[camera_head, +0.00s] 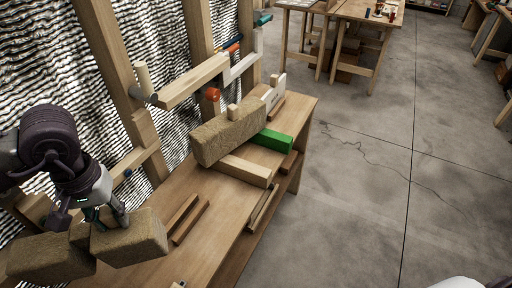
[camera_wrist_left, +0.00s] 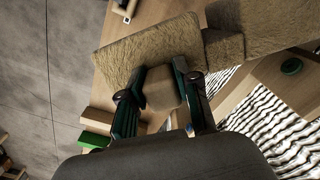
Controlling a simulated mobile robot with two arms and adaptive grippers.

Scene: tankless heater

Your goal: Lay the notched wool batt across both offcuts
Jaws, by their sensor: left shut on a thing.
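My left gripper (camera_head: 110,222) is shut on the notched wool batt (camera_head: 130,240), a fuzzy tan piece with two thick ends and a narrower middle. My right gripper is not in view.
Another wool batt (camera_head: 225,138) rests tilted by a pale wood block (camera_head: 245,170) and a green block (camera_head: 272,139). Wall studs (camera_head: 105,50) and a pale wooden bar (camera_head: 193,80) stand behind the bench (camera_head: 225,207). The bench top around the strips is clear.

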